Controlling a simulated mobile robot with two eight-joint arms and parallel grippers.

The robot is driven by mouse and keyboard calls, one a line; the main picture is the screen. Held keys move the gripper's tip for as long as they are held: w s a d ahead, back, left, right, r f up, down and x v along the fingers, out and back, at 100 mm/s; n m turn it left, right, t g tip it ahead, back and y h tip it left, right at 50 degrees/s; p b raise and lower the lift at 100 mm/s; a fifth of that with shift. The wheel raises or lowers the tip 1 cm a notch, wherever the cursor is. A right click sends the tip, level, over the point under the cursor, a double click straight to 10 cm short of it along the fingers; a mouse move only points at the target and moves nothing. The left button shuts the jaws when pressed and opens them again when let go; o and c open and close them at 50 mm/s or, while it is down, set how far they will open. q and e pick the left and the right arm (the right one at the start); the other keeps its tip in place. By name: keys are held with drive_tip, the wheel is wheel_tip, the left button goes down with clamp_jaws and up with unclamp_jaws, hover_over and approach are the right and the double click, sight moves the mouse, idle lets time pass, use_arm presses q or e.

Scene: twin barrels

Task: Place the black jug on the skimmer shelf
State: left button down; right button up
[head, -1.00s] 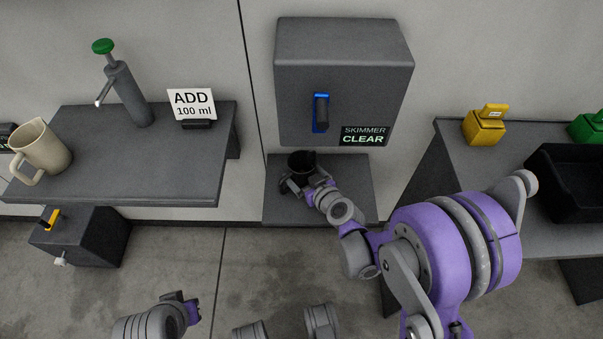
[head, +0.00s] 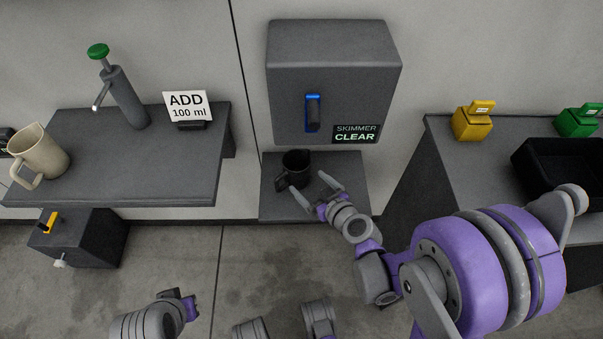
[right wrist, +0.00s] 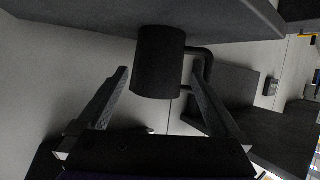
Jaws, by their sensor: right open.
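The black jug (head: 296,164) stands upright on the skimmer shelf (head: 345,170), below the grey skimmer box (head: 333,75). Its handle points toward the lower left in the head view. My right gripper (head: 312,191) is open and empty, a little in front and to the right of the jug, apart from it. In the right wrist view the jug (right wrist: 160,62) shows beyond the two spread fingers (right wrist: 162,95), with its handle at the right. My left gripper (head: 190,305) shows only partly at the lower edge of the head view, and its fingers cannot be made out.
A left bench (head: 130,185) holds a beige jug (head: 39,157), a green-topped pump (head: 123,95) and an "ADD 100 ml" card (head: 187,105). A right bench (head: 465,170) holds yellow (head: 472,124) and green (head: 577,122) containers and a black tray (head: 545,175). The skimmer sign reads "CLEAR".

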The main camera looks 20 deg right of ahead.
drive_tip(key=v, duration=0.3)
drive_tip(key=shift+s+r, duration=0.15)
drive_tip(key=shift+s, duration=0.05)
drive_tip(key=shift+s+a, duration=0.1)
drive_tip(key=shift+s, duration=0.1)
drive_tip(key=shift+s+a+r+g+y, duration=0.15)
drive_tip(key=shift+s+a+g+y, duration=0.05)
drive_tip(key=shift+s+a+g, duration=0.35)
drive_tip(key=shift+s+a+r+g+y, duration=0.2)
drive_tip(key=shift+s+a+g, duration=0.25)
drive_tip(key=shift+a, duration=0.15)
drive_tip(key=s+d+m+g+h, duration=0.1)
drive_tip(key=s+g+h, duration=0.1)
drive_tip(key=s, duration=0.5)
drive_tip(key=s+d+r+m+g+h, duration=0.1)
drive_tip(key=s+g, duration=0.3)
drive_tip(key=s, duration=0.4)
drive_tip(key=shift+s+d+m+g+h, duration=0.3)
drive_tip(key=shift+d+m+g+h, duration=0.1)
drive_tip(key=shift+d+m, duration=0.15)
